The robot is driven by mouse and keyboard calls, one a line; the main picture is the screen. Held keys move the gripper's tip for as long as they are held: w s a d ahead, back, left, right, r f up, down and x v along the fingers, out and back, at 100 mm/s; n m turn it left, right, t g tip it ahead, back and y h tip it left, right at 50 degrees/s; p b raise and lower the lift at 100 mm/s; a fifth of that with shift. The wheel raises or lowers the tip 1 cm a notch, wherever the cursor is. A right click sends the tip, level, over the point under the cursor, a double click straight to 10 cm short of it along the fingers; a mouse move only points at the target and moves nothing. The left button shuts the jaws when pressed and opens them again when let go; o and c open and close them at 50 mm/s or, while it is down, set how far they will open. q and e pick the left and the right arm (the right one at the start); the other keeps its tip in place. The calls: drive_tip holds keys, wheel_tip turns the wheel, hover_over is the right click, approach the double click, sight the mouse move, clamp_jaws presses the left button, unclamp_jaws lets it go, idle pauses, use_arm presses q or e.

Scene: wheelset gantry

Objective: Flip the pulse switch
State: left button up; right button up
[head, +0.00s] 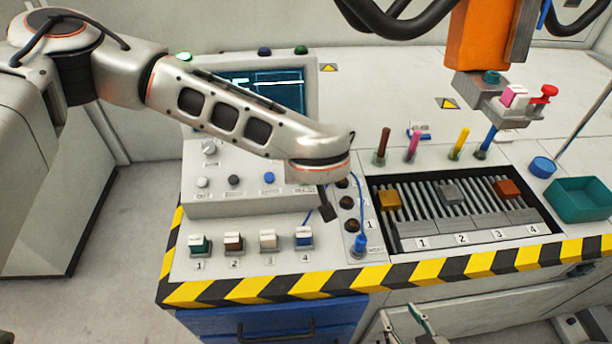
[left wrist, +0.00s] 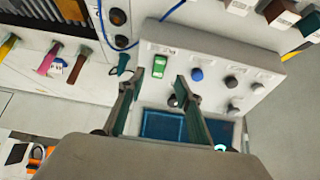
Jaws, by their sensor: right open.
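The head view shows the console's sloped panel (head: 235,200), with the left arm reaching across it. My left gripper (left wrist: 156,82) is open in the left wrist view, its two fingers pointing at the panel. A small green switch (left wrist: 159,66) with a label too blurred to read sits on the panel, just ahead of the gap between the fingertips. I cannot tell whether they touch it. In the head view, the left gripper and wrist cover that part of the panel. My right gripper (head: 405,320) is open and empty at the bottom edge, in front of the console.
Beside the green switch is a blue knob (left wrist: 197,75) and several dark or white knobs. A screen (head: 265,88) stands behind. Numbered switches sit in front. A blue cable (head: 361,205) hangs near the left gripper. A slotted tray (head: 520,216) and a teal bin (head: 580,212) are right.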

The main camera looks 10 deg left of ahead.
use_arm(q)
drive_tip(key=shift+v, duration=2.2)
